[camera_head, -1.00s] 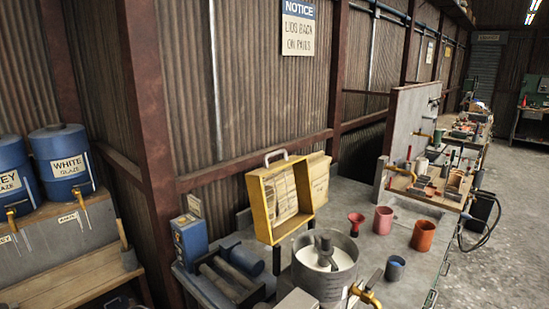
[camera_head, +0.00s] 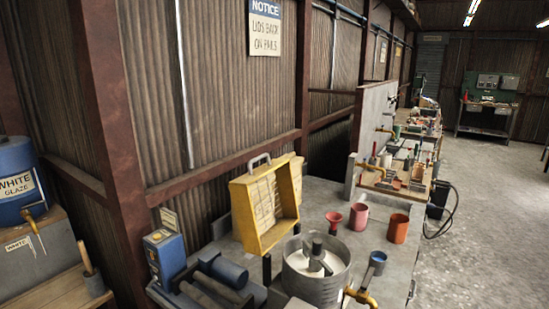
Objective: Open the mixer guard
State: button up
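The round grey metal mixer drum (camera_head: 318,286) stands on the bench at the bottom centre of the head view. Its top is uncovered and a grey stirrer (camera_head: 317,254) shows inside, over pale contents. A yellow box-shaped guard (camera_head: 247,228) with a grey handle (camera_head: 258,161) on its upper edge stands raised and tilted behind the drum, its hollow side facing the drum. Its lower mounting is partly hidden. A brass tap (camera_head: 363,297) sticks out at the drum's lower right. My gripper is not in view.
A blue control box (camera_head: 165,254) and rollers (camera_head: 218,280) sit left of the drum. The concrete floor (camera_head: 478,220) at right is clear.

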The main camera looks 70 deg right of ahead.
aim_at(254, 245)
jog(key=i+l+z, duration=0.1)
jog(key=i+z, duration=0.15)
jog(key=z, duration=0.3)
jog(key=i+z, duration=0.25)
jog(key=z, duration=0.25)
jog(key=i+j+z, duration=0.15)
jog(key=z, duration=0.4)
jog(key=i+j+z, duration=0.25)
jog(key=z, duration=0.25)
jog(key=i+j+z, duration=0.15)
jog(key=j+z, duration=0.15)
jog(key=z, duration=0.25)
jog(key=i+j+z, duration=0.1)
jog(key=j+z, duration=0.25)
jog(key=z, duration=0.15)
jog(key=j+z, duration=0.4)
jog(key=z, duration=0.15)
jog(key=j+z, duration=0.35)
jog(key=z, duration=0.15)
